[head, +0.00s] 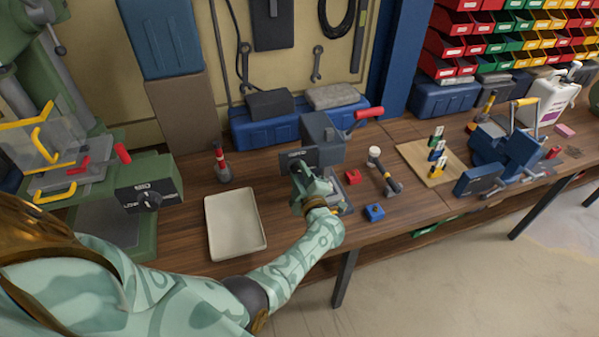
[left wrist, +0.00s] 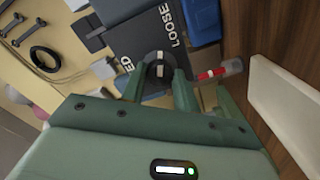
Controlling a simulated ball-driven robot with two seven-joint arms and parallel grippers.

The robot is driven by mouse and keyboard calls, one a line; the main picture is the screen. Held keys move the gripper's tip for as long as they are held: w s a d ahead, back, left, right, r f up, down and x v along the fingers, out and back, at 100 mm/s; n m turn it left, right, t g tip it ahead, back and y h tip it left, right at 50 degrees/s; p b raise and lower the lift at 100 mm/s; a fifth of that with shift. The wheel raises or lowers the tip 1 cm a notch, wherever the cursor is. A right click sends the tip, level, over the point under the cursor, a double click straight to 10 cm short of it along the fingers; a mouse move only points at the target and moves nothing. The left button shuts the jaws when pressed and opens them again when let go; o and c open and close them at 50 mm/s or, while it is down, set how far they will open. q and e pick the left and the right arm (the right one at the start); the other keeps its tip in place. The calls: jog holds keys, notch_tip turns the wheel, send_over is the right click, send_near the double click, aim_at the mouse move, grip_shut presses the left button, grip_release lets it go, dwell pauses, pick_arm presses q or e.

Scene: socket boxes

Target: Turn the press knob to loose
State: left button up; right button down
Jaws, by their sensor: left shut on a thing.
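The press (head: 322,132) is a grey block with a red-handled lever, at the back middle of the bench in the head view. Its dark front panel (head: 292,158) shows large in the left wrist view (left wrist: 150,30), with the word LOOSE and the end of another word, "ED". The press knob (left wrist: 159,62) is round and black with pale marks. My left gripper (head: 308,186) is at the panel, its fingers shut on the knob from both sides (left wrist: 158,80). In the head view my gripper hides the knob. I cannot tell which word its mark points to. My right gripper is out of view.
A green machine (head: 150,198) with another knob, marked LOW, stands at the left.

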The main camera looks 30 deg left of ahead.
pick_arm(q)
jog(key=shift+s+f+m, duration=0.1)
jog(key=shift+f+m, duration=0.05)
jog(key=shift+m, duration=0.45)
jog(key=o, duration=1)
jog(key=shift+c, duration=0.2)
jog(key=shift+d, duration=0.1)
